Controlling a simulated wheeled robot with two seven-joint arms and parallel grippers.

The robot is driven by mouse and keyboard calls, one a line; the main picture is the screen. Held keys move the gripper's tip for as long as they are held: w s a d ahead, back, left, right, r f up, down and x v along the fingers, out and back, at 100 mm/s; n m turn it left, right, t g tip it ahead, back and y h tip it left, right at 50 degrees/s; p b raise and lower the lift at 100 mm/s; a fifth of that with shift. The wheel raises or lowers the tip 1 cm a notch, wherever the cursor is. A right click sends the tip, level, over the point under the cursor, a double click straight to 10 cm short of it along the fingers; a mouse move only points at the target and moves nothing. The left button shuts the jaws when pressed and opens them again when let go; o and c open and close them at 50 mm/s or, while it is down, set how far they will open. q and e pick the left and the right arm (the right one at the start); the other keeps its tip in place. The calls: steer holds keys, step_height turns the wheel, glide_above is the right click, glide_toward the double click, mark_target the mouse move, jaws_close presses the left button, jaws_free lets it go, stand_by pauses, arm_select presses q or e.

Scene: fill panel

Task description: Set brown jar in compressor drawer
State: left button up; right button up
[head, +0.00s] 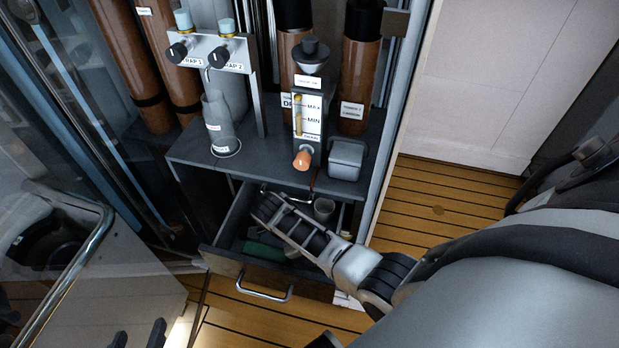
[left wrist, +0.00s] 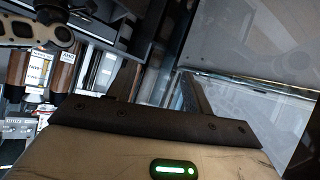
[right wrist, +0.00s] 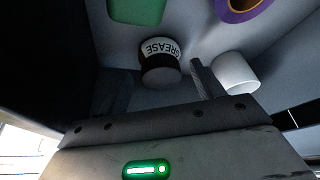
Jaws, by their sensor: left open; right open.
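The open drawer (head: 225,262) sits under the grey compressor cabinet, with a bar handle on its front. My right gripper (head: 265,208) reaches down into it from the right. In the right wrist view its open fingers (right wrist: 160,82) point at a dark jar (right wrist: 160,76) with a white GREASE label. The jar lies between and beyond the fingertips; contact is not visible. In the shade I cannot tell if it is brown. A pale cylinder (right wrist: 236,73) lies beside the right finger. My left gripper (head: 138,335) is open and empty at the bottom edge; its fingers (left wrist: 158,85) show in the left wrist view.
A green item (right wrist: 136,10) and a purple-yellow ring (right wrist: 243,6) are also in the drawer. Tall brown cylinders (head: 361,75) and a gauge (head: 307,110) stand above. A glass door (head: 90,270) is at left.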

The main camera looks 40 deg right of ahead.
arm_select(q)
step_height(320, 180, up, 7)
steer(key=a+p, duration=0.1)
steer(key=p, duration=0.6)
steer(key=shift+s+a+n+y+p, duration=0.15)
steer(key=shift+s+n+y+p, duration=0.2)
steer(key=shift+s, duration=0.1)
arm_select(e)
steer(key=v, duration=1.1)
